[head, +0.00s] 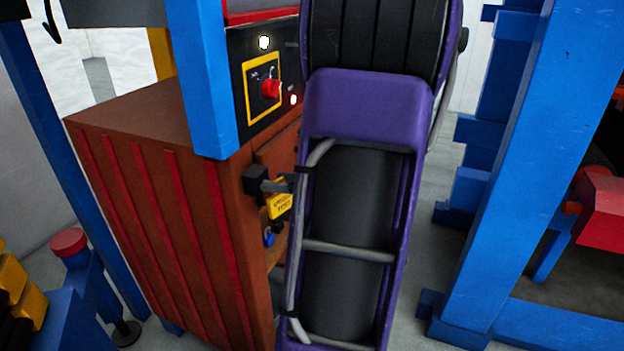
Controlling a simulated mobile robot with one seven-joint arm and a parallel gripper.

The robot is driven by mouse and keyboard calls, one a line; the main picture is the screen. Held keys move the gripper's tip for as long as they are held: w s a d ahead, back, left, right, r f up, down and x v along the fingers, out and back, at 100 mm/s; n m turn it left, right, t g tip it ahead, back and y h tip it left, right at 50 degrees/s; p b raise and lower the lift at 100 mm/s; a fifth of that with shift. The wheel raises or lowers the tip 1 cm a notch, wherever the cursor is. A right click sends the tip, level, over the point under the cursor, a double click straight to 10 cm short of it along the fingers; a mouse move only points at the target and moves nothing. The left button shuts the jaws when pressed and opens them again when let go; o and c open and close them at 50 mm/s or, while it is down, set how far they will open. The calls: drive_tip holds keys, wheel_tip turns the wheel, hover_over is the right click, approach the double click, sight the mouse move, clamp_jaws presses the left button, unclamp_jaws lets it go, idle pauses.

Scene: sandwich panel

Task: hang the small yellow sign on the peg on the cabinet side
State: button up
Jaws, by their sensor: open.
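The small yellow sign (280,205) has dark lettering and hangs tilted near the front edge of the brown cabinet, left of my purple arm. Just above it are a black block and a grey bar; these look like part of my gripper (277,186), which is mostly hidden behind my arm. The jaws are open, close to the sign's top edge; I cannot tell whether they touch it. The cabinet (165,190) has red ribs on its left side. I cannot make out the peg on that side.
A blue knob (268,237) is below the sign. Blue posts (205,80) stand before the cabinet and at right (520,180). A red-topped blue stand (75,245) is lower left.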

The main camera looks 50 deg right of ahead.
drive_tip(key=p+v, duration=0.2)
drive_tip(key=v, duration=1.5)
drive_tip(key=shift+s+d, duration=0.15)
drive_tip(key=shift+r, duration=0.1)
